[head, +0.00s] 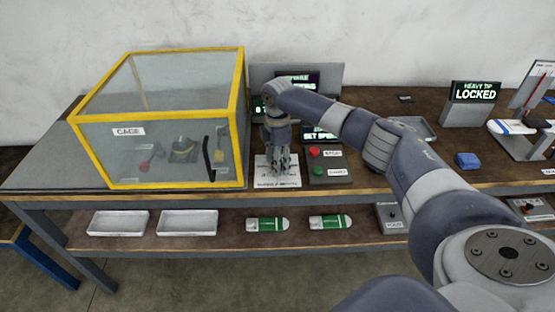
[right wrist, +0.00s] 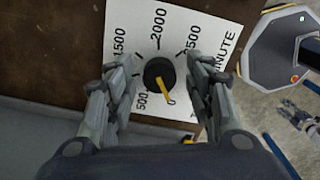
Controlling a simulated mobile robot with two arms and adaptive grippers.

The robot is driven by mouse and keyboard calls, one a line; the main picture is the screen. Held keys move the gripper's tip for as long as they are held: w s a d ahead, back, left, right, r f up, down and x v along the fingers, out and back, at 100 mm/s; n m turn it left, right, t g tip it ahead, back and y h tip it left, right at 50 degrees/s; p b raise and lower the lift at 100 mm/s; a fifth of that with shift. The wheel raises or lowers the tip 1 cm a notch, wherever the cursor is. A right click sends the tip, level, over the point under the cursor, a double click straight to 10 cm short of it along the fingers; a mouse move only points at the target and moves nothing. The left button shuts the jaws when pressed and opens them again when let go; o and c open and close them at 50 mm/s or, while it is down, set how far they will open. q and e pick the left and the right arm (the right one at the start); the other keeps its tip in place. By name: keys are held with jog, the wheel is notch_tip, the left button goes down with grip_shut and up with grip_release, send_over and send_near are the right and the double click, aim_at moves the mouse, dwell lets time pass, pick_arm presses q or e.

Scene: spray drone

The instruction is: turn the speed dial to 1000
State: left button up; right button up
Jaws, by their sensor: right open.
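The speed dial (right wrist: 158,72) is a black round knob with a yellow pointer, on a white printed card (right wrist: 182,50). The pointer points down and slightly right, toward the 0 mark. The 500, 1500, 2000 and 2500 marks show; the 1000 mark is not visible, near my left-hand finger. My right gripper (right wrist: 163,76) is open, with one finger on each side of the knob and gaps visible between. In the head view my right gripper (head: 281,160) points down over the card (head: 277,181) and hides the dial. My left gripper is not in view.
A yellow-framed cage (head: 242,100) stands just left of the card. A panel with a red button (head: 314,152) and a green button (head: 317,171) is close on the right. A screen reading LOCKED (head: 475,92) and a blue block (head: 467,160) are farther right.

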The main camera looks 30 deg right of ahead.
jog(key=shift+c, duration=0.3)
jog(key=c, duration=1)
